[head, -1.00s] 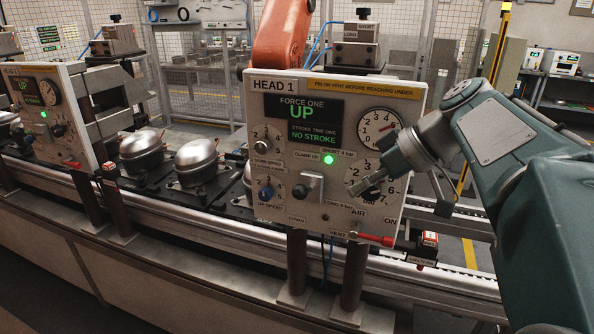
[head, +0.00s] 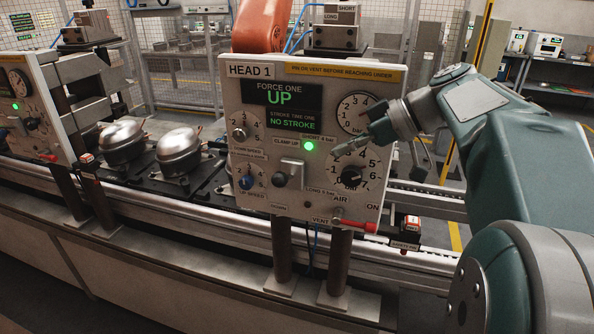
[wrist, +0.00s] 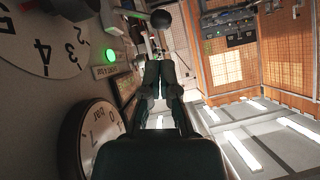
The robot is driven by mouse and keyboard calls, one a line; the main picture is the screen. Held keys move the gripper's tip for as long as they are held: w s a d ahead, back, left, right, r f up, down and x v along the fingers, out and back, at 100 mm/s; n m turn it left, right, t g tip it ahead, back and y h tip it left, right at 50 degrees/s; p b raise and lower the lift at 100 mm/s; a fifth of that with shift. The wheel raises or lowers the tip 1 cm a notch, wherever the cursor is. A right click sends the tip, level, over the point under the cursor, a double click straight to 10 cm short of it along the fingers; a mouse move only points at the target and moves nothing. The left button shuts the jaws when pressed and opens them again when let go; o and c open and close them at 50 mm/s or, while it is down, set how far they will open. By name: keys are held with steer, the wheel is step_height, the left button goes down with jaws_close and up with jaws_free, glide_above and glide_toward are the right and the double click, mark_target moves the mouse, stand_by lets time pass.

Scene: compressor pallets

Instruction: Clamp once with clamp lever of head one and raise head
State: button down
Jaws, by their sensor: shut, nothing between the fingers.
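The head one panel (head: 262,140) stands upright and faces me. Its display (head: 281,105) reads "FORCE ONE UP" and "NO STROKE". A green lamp (head: 309,146) beside "CLAMP UP" is lit. The clamp lever, with a black ball knob (head: 279,179), sits on a grey block below that label. A black ball (wrist: 160,19), probably this knob, shows beyond my fingers in the wrist view. My gripper (head: 343,149) is shut and empty, in front of the panel's right half, between the two gauges. It is right of and above the knob, apart from it. In the wrist view, my closed fingers (wrist: 160,72) point along the panel.
A red vent handle (head: 358,226) sticks out at the panel's lower right. Another head panel (head: 22,115) stands at left. Compressors (head: 178,151) sit on the conveyor between. An orange arm (head: 260,28) is behind.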

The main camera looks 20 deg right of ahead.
mark_target(286, 176)
steer(key=x, duration=1)
steer(key=shift+r, duration=0.2)
steer(key=shift+s+f, duration=0.1)
steer(key=shift+s, duration=0.05)
